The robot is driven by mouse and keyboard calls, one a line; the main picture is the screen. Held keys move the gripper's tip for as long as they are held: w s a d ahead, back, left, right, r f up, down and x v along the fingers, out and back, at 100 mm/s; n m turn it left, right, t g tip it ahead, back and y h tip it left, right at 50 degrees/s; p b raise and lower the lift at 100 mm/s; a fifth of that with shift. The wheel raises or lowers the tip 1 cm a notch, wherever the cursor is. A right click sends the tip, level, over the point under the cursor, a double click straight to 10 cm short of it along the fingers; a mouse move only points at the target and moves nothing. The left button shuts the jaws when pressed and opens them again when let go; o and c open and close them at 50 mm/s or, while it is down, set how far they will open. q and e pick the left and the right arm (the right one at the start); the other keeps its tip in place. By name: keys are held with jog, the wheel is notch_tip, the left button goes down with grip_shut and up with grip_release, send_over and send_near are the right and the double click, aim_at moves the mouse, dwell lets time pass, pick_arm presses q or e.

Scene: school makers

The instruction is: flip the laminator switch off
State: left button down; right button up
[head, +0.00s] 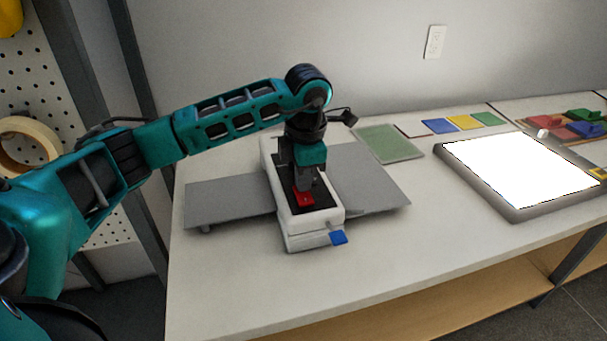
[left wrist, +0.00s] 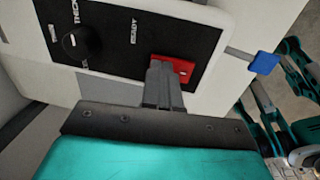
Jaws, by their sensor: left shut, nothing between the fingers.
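The laminator (head: 297,225) is a white machine with a black top panel and grey trays on both sides, on the table. Its red switch (head: 303,198) is near the front end of the panel. In the left wrist view the red switch (left wrist: 172,67) lies right at the fingertips. My left gripper (head: 303,186) points down over the panel, shut and empty, its tips at the switch; I cannot tell whether they touch it. The fingers (left wrist: 161,80) hide part of the switch. Whether the switch is on or off cannot be told. My right gripper is not in view.
A blue lever (head: 339,237) sticks out at the laminator's front right. A green sheet (head: 389,143) lies behind it. A bright light pad (head: 520,172), coloured cards (head: 462,122) and a tray of coloured pieces (head: 580,127) are to the right. The table front (head: 400,245) is clear.

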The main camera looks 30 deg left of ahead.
pick_arm(q)
jog(key=shift+w+a+f, duration=0.1)
jog(key=shift+f, duration=0.1)
dwell(0.3)
jog(key=shift+s+d+r+g+p, duration=0.15)
jog(key=shift+s+d+g+p, duration=0.2)
jog(key=shift+s+d, duration=0.3)
jog(key=shift+w, duration=0.1)
